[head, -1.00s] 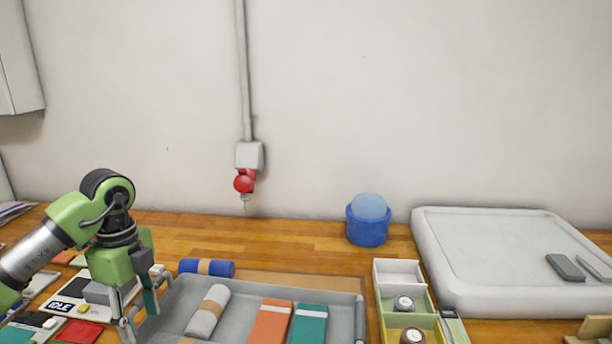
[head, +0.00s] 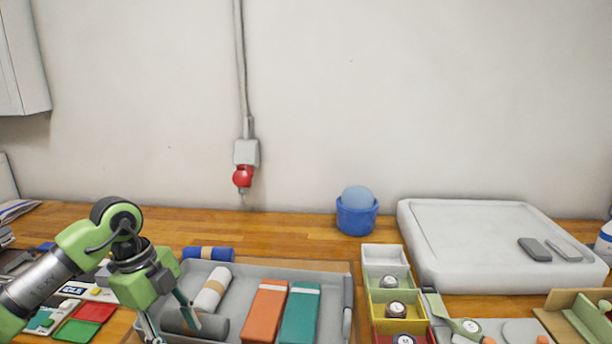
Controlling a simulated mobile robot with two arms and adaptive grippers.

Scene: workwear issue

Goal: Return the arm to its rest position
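My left gripper (head: 170,318) comes in from the left, pointing down over the left end of the grey tray (head: 346,312). Its fingers are spread apart, and I see nothing clamped between them. A dark grey roll (head: 212,326) lies in the tray right by the fingers and is partly covered by them. I cannot tell whether they touch it. My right gripper is not in view.
The tray also holds a pale roll (head: 213,289), an orange pack (head: 266,312) and a teal pack (head: 301,314). A blue roll (head: 208,253) lies behind it. Coloured bins (head: 384,256) and a large white case (head: 425,250) stand to the right. A blue tub (head: 356,220) is at the back.

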